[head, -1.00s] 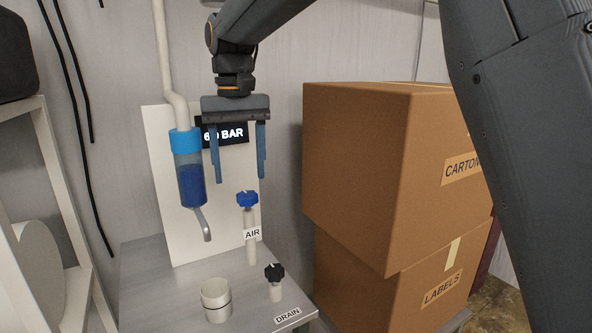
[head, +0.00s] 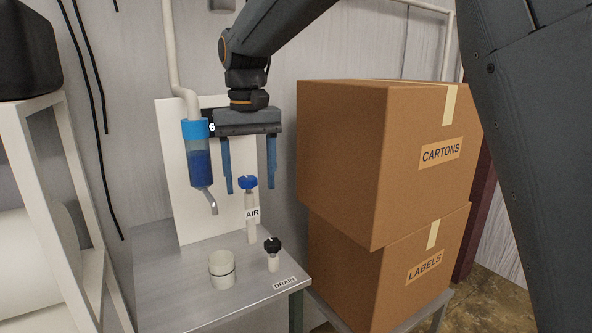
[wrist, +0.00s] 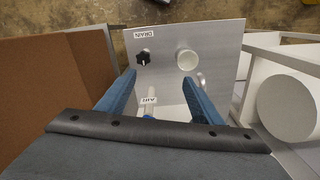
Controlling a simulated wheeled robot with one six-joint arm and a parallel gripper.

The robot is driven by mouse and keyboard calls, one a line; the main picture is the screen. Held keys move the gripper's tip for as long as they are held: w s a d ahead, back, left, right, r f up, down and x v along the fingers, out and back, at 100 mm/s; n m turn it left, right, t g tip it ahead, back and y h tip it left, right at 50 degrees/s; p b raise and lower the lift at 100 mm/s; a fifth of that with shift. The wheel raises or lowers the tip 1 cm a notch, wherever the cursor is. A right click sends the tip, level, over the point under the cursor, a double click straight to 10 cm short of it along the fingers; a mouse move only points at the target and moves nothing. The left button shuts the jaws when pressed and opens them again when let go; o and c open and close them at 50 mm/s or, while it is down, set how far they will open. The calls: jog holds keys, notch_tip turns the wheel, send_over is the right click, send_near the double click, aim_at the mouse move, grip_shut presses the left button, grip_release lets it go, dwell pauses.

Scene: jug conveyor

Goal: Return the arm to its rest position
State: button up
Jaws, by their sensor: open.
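My gripper (head: 249,165) points down above the metal table (head: 165,285), with its two blue fingers spread and nothing between them. In the head view it hangs just above the blue AIR knob (head: 248,182) on its pale post. In the wrist view my gripper (wrist: 160,95) shows its fingers apart, with the AIR label (wrist: 148,100) between them and the knob partly hidden. My dark arm reaches in from the top of the head view.
A black DRAIN knob (head: 272,245) and a white cup (head: 222,268) stand on the table. A blue filter bowl (head: 199,165) hangs at the white panel. Stacked cartons (head: 385,165) rise close on the right. A white shelf (head: 50,170) stands left.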

jog(key=s+d+f+m+b, duration=0.1)
jog(key=s+d+f, duration=0.3)
jog(key=d+f, duration=0.6)
jog(key=s+d+f+m+b, duration=0.15)
jog(key=s+d+f, duration=0.25)
jog(key=d+f, duration=0.7)
jog(key=s+d+f+m+t, duration=0.1)
jog(key=s+d+f, duration=0.3)
jog(key=s+d, duration=0.4)
jog(key=shift+s+f+b, duration=0.15)
jog(key=shift+s+b, duration=0.05)
jog(key=shift+b, duration=0.15)
